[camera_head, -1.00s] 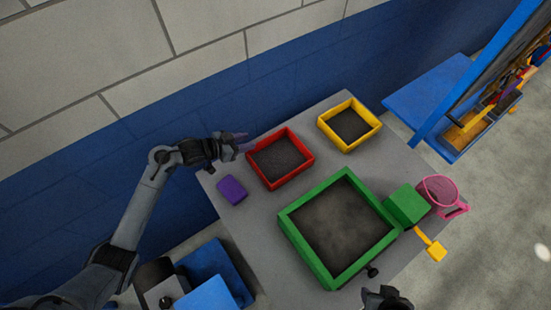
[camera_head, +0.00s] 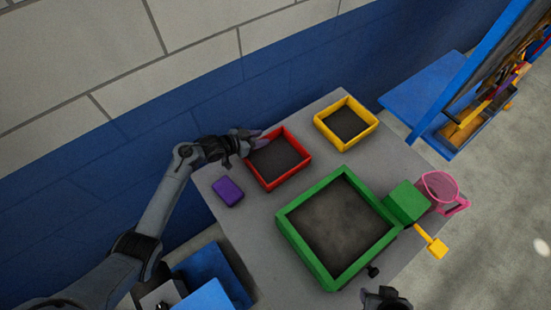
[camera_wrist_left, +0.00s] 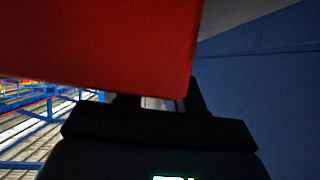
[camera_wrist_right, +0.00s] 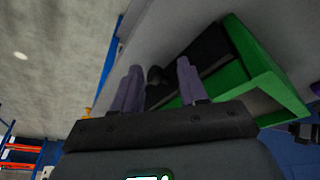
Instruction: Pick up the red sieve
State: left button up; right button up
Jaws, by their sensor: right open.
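The red sieve (camera_head: 301,170), a square red frame with a dark grey bottom, lies flat on the grey table. My left gripper (camera_head: 246,137) is at its upper left side, with the purple fingers close against or over the frame's rim. In the left wrist view a red wall of the sieve (camera_wrist_left: 110,40) fills the upper part and hides the fingertips, so I cannot tell whether they grip it. My right gripper (camera_wrist_right: 155,85) is open and empty, in front of the green sieve; it also shows at the bottom of the head view (camera_head: 385,298).
A blue-tiled wall (camera_head: 150,150) stands close behind my left arm.

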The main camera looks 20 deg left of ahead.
pick_arm(q)
grip_shut()
jog(key=shift+r, duration=0.1)
